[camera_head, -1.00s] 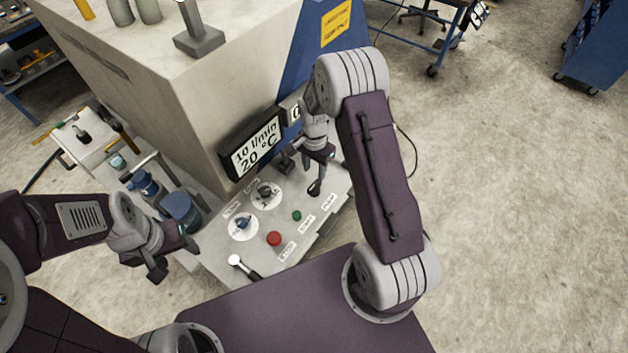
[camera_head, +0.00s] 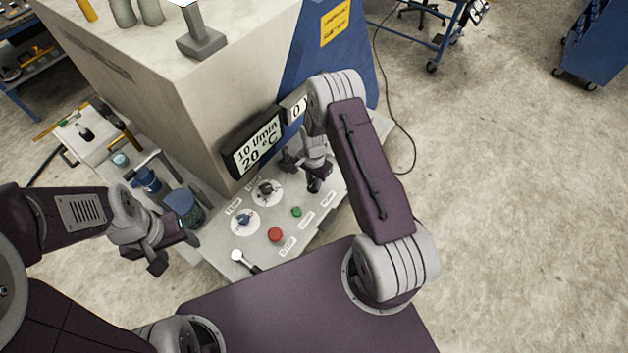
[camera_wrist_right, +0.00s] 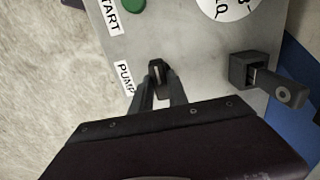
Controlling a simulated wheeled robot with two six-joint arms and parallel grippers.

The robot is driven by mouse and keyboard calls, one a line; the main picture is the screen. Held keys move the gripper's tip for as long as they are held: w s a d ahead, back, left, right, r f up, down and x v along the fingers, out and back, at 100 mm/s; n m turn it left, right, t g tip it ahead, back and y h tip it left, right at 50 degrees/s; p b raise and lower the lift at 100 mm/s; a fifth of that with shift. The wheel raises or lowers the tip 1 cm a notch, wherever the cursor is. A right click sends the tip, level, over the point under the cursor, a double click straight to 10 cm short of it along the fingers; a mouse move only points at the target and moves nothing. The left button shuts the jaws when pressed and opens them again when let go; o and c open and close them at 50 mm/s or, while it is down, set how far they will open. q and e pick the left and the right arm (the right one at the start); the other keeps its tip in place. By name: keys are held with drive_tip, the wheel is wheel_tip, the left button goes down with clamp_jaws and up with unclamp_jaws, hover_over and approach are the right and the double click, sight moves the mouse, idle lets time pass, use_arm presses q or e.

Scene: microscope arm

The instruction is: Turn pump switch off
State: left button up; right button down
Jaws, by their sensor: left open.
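The pump switch (camera_wrist_right: 157,72) is a small dark lever beside the PUMP label (camera_wrist_right: 125,78) in the right wrist view. My right gripper (camera_wrist_right: 157,80) is at the switch, with a finger on each side of it. The fingertips overlap the switch in the picture, so I cannot tell whether they press on it. In the head view my right gripper (camera_head: 314,187) is low over the right end of the panel and hides the switch. My left gripper (camera_head: 175,252) is open and empty, left of the panel.
The control panel (camera_head: 262,232) carries a red button (camera_head: 275,234), a green button (camera_head: 296,211), two dials and a white-knobbed lever (camera_head: 238,256). A display (camera_head: 254,146) reads 10 l/min and 20 °C. A dark block-shaped fitting (camera_wrist_right: 262,75) stands right of the switch.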

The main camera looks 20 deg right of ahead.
drive_tip(key=shift+n, duration=0.3)
drive_tip(key=n+b, duration=0.2)
drive_tip(key=shift+f+n, duration=0.1)
drive_tip(key=shift+n, duration=0.3)
drive_tip(key=n+b, duration=0.2)
drive_tip(key=n, duration=0.3)
drive_tip(key=shift+n, duration=0.3)
drive_tip(key=n+b, duration=0.1)
drive_tip(key=n, duration=0.3)
drive_tip(key=shift+b, duration=0.4)
drive_tip(key=shift+n+b, duration=0.5)
drive_tip(key=shift+n, duration=2)
drive_tip(key=shift+w, duration=0.1)
drive_tip(key=c, duration=1.3)
unclamp_jaws()
drive_tip(key=shift+r, duration=0.2)
